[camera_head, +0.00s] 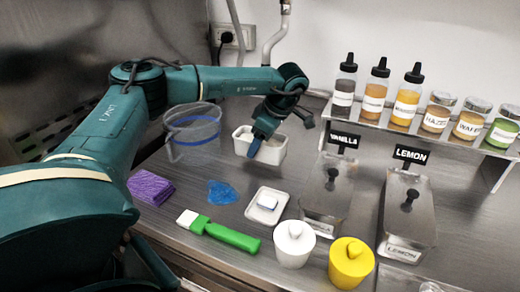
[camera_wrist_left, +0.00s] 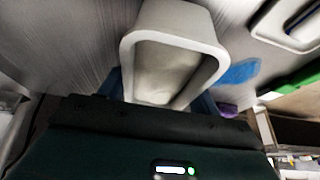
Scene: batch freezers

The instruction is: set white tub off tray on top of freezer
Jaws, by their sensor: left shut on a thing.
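My left gripper (camera_head: 255,146) reaches down from the upper left and is shut on a rectangular white tub (camera_head: 273,155). In the left wrist view the open, empty-looking tub (camera_wrist_left: 208,62) sits close in front of the gripper, with blue finger parts at its sides. I cannot tell whether the tub touches the steel top (camera_head: 235,262) or hangs just above it. A small white tray (camera_head: 254,214) with a white and blue block (camera_head: 268,202) lies nearer, apart from the tub. My right gripper is not in view.
A clear bin (camera_head: 192,140) stands left of the tub. VANILLA (camera_head: 325,198) and LEMON (camera_head: 408,225) containers and a bottle shelf (camera_head: 400,127) stand right.

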